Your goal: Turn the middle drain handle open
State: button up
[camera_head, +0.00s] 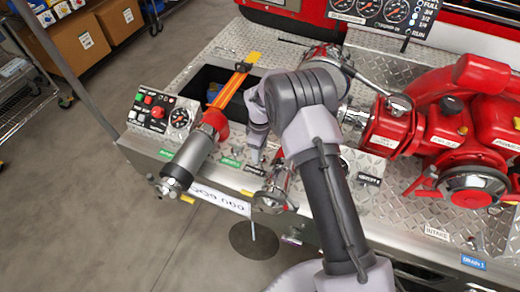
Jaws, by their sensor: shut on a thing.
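My gripper (255,152) points down at the front edge of the diamond-plate bumper deck (207,72). It is shut on what appears to be the middle drain handle. The handle is too small and too covered by the gripper to see its shape or angle. A green label (230,162) lies just left of the gripper and a black label (254,169) just below it. My grey arm crosses the middle of the view and hides part of the deck.
A red-and-steel nozzle (198,150) lies left of the gripper, by a control panel (157,112). Chrome fittings (272,195) stand below it. A red pump (450,130) fills the right. Open floor (90,220) lies at left.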

dwell(0.3)
jog(key=o, duration=1.1)
notch_tip(320, 180, up, 17)
jog(key=p, duration=0.4)
jog(key=shift+r, duration=0.2)
jog(key=shift+r, duration=0.1)
jog(key=s+d+r+m+t+y+b, duration=0.1)
jog(key=s+d+r+m+t+b, duration=0.15)
jog(key=s+d+r+m, duration=0.45)
jog(key=s+d+r+m+t+y+b, duration=0.1)
jog(key=s+d+r+m+b, duration=0.25)
jog(key=s+r, duration=0.65)
jog(key=s+m, duration=0.2)
jog(key=s, duration=0.2)
jog(key=s+d+f+m+t+b, duration=0.1)
jog(key=s+m, duration=0.2)
jog(key=s, duration=0.2)
jog(key=s+d+f+m+t, duration=0.1)
jog(key=s+m, duration=0.2)
jog(key=s, duration=0.2)
jog(key=shift+f+b, duration=0.15)
jog(key=shift+b, duration=0.25)
